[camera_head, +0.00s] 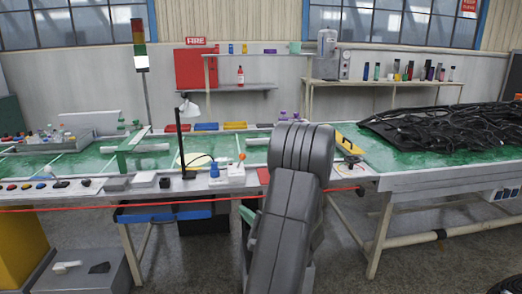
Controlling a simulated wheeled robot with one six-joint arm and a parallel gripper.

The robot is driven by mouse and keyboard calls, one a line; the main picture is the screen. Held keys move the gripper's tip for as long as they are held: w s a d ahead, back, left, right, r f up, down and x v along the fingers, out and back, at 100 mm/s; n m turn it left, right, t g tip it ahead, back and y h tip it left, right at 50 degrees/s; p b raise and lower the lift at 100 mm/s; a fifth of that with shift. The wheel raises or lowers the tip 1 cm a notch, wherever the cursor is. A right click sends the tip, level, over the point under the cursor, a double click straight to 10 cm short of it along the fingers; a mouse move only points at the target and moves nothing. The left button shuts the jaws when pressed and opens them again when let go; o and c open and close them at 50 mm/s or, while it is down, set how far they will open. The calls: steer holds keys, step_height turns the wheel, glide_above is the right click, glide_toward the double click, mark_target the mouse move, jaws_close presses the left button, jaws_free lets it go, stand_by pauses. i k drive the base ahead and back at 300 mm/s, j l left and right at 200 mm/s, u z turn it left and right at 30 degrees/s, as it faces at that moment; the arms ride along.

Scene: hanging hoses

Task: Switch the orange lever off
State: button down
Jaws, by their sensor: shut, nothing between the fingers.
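The orange lever (242,157) has a small orange ball on top. It stands up from a white switch box (236,175) at the front edge of the green-topped workbench (60,162). Its exact tilt is too small to tell. A similar lever with a blue knob (214,169) stands just left of it. My grey arm fills the middle of the view, to the right of the orange lever. My gripper does not show.
A black lamp (183,145) stands left of the levers, and a row of buttons (60,184) lies farther left. A red hose or rope (120,206) runs along the bench front. Black hoses (450,125) are piled at right. Open floor lies in front.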

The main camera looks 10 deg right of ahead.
mark_target(243, 156)
steer(key=i+l, duration=0.3)
steer(key=i, duration=0.15)
steer(key=i+l, duration=0.3)
steer(key=i, duration=0.15)
